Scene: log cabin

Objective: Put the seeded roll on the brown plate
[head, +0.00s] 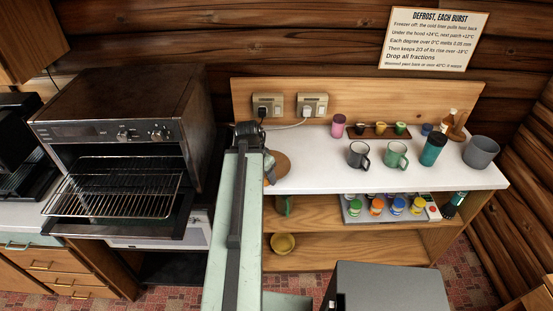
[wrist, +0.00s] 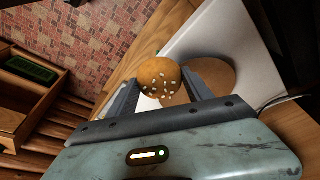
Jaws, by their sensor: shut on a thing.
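The seeded roll (wrist: 160,74) is round and golden brown with pale seeds on it. In the wrist view it sits between the two fingers of my gripper (wrist: 160,84), which is shut on it. The brown plate (head: 282,168) is a flat disc at the left end of the white counter, partly covered by my arm in the head view. In the wrist view the plate (wrist: 222,76) shows behind and to the right of the roll. I cannot tell the height between roll and plate. The roll is not clearly visible in the head view.
Mugs (head: 396,155), a teal tumbler (head: 433,149) and a grey pot (head: 481,152) stand further right on the white counter (head: 330,178). Wall sockets (head: 311,105) with a cord are behind. An oven (head: 125,140) with its rack out stands left. Shelves with jars are below.

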